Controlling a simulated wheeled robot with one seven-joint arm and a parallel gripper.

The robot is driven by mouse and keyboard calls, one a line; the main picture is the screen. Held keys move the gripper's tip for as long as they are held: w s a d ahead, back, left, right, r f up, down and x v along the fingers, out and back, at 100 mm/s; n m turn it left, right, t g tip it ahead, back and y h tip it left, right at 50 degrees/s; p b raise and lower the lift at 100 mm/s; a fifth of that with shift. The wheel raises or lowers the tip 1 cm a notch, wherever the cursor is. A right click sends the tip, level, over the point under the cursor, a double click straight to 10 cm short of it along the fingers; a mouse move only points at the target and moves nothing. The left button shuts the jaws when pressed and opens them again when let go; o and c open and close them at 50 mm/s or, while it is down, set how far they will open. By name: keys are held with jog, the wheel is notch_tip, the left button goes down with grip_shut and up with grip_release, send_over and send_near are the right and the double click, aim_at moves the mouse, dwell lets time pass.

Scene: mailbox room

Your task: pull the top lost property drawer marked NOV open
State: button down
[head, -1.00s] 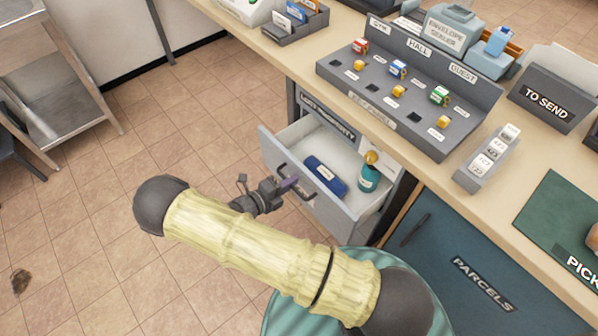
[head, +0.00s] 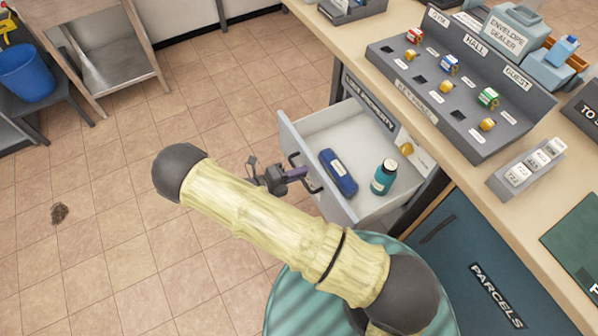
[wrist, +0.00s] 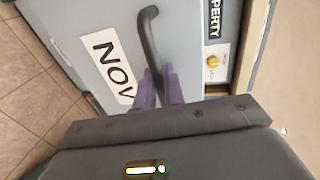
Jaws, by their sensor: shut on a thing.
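The top lost property drawer (head: 362,207) stands well open in the head view, with its inside showing. In the wrist view its grey front (wrist: 75,30) carries a NOV label (wrist: 113,66) and a dark bar handle (wrist: 150,35). My gripper (head: 303,174) is at the handle, and its purple fingers (wrist: 160,88) are shut on the bar in the wrist view. The lower part of the drawer front is hidden by my arm in the head view.
The counter above holds a grey key panel (head: 465,85) and a label block (head: 526,165). The blue PARCELS cabinet (head: 480,250) stands right of the drawer. A metal table (head: 110,50) and a blue bucket (head: 27,72) stand farther off.

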jog(key=c, duration=1.6)
grip_release()
jog(key=shift+c, duration=0.2)
jog(key=shift+a, duration=0.15)
jog(key=v, duration=1.7)
